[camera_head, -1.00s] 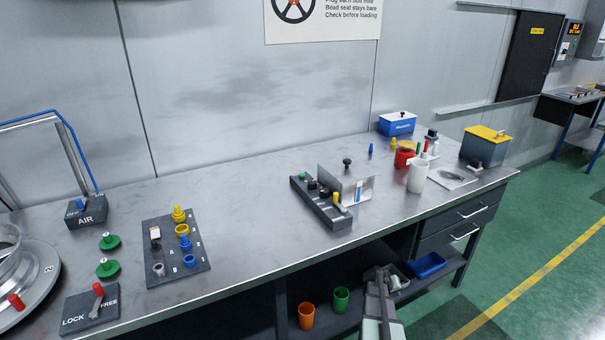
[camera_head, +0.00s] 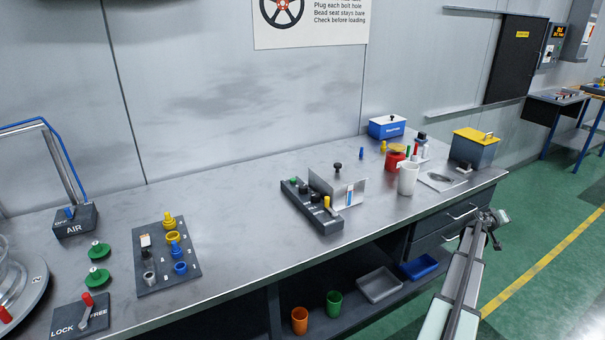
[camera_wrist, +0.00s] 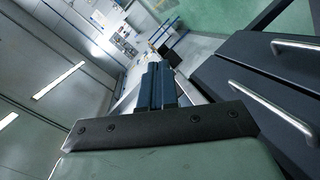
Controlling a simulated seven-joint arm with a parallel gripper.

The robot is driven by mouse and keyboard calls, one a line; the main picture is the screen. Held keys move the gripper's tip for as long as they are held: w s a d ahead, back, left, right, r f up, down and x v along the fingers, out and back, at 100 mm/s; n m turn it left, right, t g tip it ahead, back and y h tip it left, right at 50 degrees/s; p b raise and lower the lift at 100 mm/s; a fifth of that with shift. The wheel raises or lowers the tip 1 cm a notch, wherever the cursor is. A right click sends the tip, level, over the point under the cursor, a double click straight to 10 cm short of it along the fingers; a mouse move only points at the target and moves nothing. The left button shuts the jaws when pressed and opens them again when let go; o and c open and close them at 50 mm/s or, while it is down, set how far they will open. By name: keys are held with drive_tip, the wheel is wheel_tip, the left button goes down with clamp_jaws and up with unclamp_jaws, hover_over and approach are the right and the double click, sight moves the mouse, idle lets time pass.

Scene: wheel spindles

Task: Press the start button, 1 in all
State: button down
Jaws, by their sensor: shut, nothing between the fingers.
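No button with a readable start label shows. A wall box (camera_head: 553,38) with a lit display and small controls hangs at the far right in the head view; I cannot tell whether the start button is on it. A long black block (camera_head: 312,207) on the bench bears a green piece, black knobs and a yellow piece. My gripper (camera_head: 497,218) is right of the bench's drawers, apart from the wall box and the block. In the wrist view my gripper (camera_wrist: 157,72) is shut and empty, its dark blue fingers together.
The steel bench (camera_head: 240,215) fills the middle. My arm reaches up beside its drawers (camera_head: 440,228). A yellow-lidded box (camera_head: 474,150) and white cup (camera_head: 408,178) stand at its right end. A second table (camera_head: 553,97) is beyond. Green floor (camera_head: 540,225) on the right is clear.

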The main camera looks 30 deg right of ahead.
drive_tip(key=w+r, duration=0.9)
drive_tip(key=r, duration=0.1)
drive_tip(key=w+a+r+n+t+y, duration=0.1)
drive_tip(key=w+a+r+y, duration=0.3)
drive_tip(key=w+a, duration=0.75)
drive_tip(key=w+a+r+n+t+y, duration=0.15)
drive_tip(key=w+a+r, duration=0.6)
drive_tip(key=w, duration=0.75)
drive_tip(key=w+a+r+n+t+y, duration=0.1)
drive_tip(key=w+a+r+n+y, duration=0.15)
drive_tip(key=w+a, duration=0.6)
drive_tip(key=w+a+r+n+t+y, duration=0.1)
drive_tip(key=w+a+r+y, duration=0.2)
drive_tip(key=a, duration=1)
drive_tip(key=w+a+f+g+y, duration=0.1)
drive_tip(key=w+a+y, duration=0.1)
drive_tip(key=a, duration=0.7)
drive_tip(key=w+a+f+n+g+y, duration=0.1)
drive_tip(key=w+a, duration=0.4)
drive_tip(key=a, duration=0.5)
drive_tip(key=shift+f+g+y, duration=0.5)
drive_tip(key=shift+g+y, duration=0.1)
drive_tip(key=shift+g, duration=0.15)
